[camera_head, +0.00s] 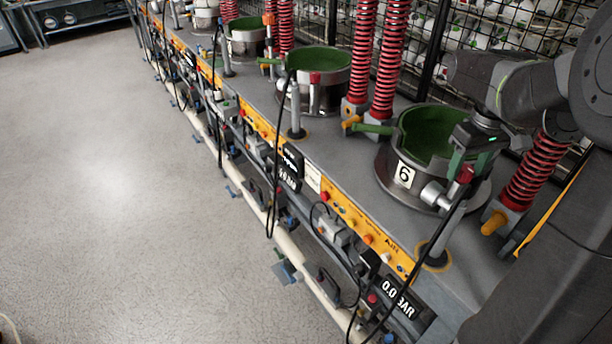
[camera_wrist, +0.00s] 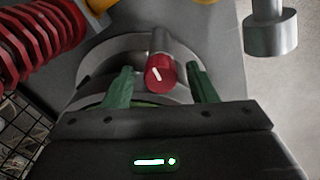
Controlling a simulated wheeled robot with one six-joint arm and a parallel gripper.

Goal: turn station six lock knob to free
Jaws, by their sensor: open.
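The station six lock knob is a red round knob with a white mark on its face. In the wrist view the knob (camera_wrist: 160,74) sits between my two green fingertips, with a gap on each side. My gripper (camera_wrist: 161,88) is open around it and appears not to touch it. In the head view my gripper (camera_head: 460,168) is over the front rim of the station six cup, and the red knob (camera_head: 465,174) shows beside it. The station six cup (camera_head: 404,176) is metal with a green lining and a "6" label. The knob's position labels are not visible.
A grey post with a black cable (camera_head: 436,252) stands in front of the cup; a metal cylinder (camera_wrist: 271,35) shows at upper right in the wrist view. Red coil springs (camera_head: 532,172) stand beside the cup. The yellow control strip (camera_head: 368,232) runs along the bench edge.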

